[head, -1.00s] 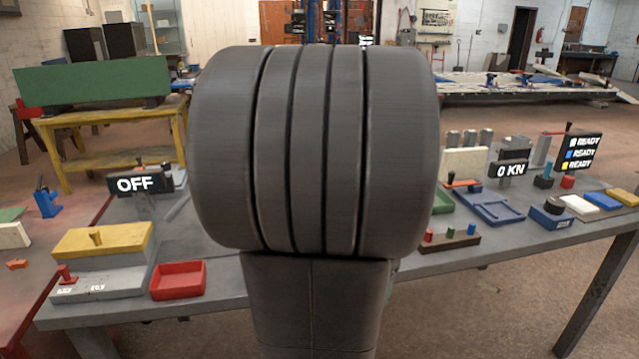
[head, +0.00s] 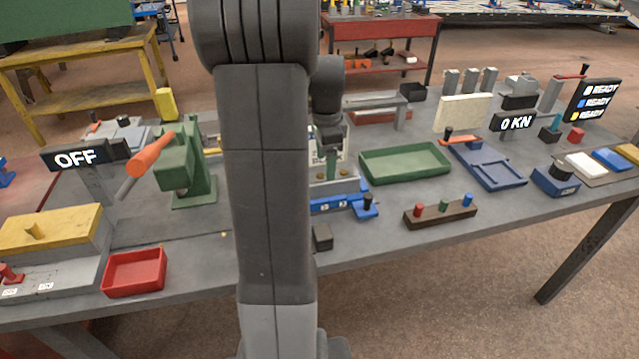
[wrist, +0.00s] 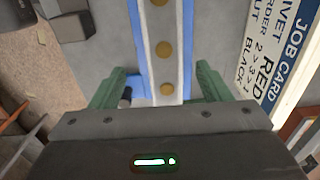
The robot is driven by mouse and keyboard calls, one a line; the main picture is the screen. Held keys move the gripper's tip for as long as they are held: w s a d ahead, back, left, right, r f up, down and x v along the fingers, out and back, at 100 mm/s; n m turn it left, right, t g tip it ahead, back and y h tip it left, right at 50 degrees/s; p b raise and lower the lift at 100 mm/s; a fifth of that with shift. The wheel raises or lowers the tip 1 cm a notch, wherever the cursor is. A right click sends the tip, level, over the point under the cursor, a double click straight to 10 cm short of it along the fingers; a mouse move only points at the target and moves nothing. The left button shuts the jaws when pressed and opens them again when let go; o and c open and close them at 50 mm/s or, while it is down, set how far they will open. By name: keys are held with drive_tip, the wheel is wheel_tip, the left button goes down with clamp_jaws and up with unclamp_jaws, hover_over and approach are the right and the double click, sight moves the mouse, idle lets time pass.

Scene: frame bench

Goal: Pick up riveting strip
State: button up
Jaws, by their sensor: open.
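The riveting strip (wrist: 161,20) is a pale grey bar with several brass-coloured round rivets along it, lying between blue edges in the wrist view. My gripper (wrist: 160,75) is open. Its green fingers stand on either side of the strip, with gaps between them and the strip's sides. I cannot tell how far above the strip they are. In the head view my gripper (head: 331,165) points down over the blue fixture (head: 345,202) at the bench's middle. My arm hides part of that area, and the strip is hard to make out there.
A job card (wrist: 285,65) stands right of the strip in the wrist view. In the head view, a green tray (head: 405,163) and a block with coloured pegs (head: 440,213) are to the right. A green press with an orange handle (head: 180,165) and a red tray (head: 134,273) are left.

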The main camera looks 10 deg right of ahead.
sight(321, 177)
drive_tip(key=shift+f, duration=0.65)
drive_tip(key=f, duration=0.3)
drive_tip(key=a+f, duration=0.1)
drive_tip(key=shift+w+a+f+p, duration=0.1)
drive_tip(key=shift+w+f+p, duration=0.05)
drive_tip(key=shift+w+p, duration=0.2)
drive_tip(key=shift+s+f, duration=0.1)
drive_tip(key=shift+f, duration=0.35)
drive_tip(key=c, duration=1.4)
drive_tip(key=shift+r, duration=0.1)
